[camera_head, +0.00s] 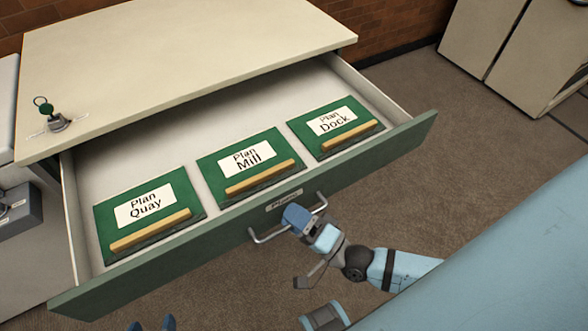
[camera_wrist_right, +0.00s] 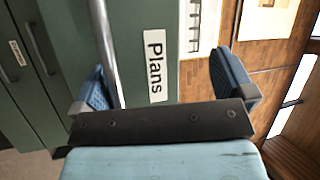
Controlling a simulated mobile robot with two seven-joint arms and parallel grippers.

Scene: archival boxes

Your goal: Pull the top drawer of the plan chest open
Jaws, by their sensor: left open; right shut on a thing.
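The plan chest (camera_head: 180,50) has a cream top, and its green-fronted top drawer (camera_head: 375,150) stands pulled well out. A metal bar handle (camera_head: 268,237) sits on the drawer front under a small label, which reads "Plans" in the right wrist view (camera_wrist_right: 155,65). My right gripper (camera_head: 298,216) is at this handle and shut on it; its fingers partly hide the bar. The handle bar also shows in the right wrist view (camera_wrist_right: 103,45), beside one finger. My left gripper (camera_head: 151,325) is open and empty at the bottom edge, mostly out of frame.
Inside the drawer lie three green folders: Plan Quay (camera_head: 150,212), Plan Mill (camera_head: 248,166) and Plan Dock (camera_head: 335,127). Cream cabinets (camera_head: 515,45) stand at the upper right. Bare carpet (camera_head: 440,100) lies between.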

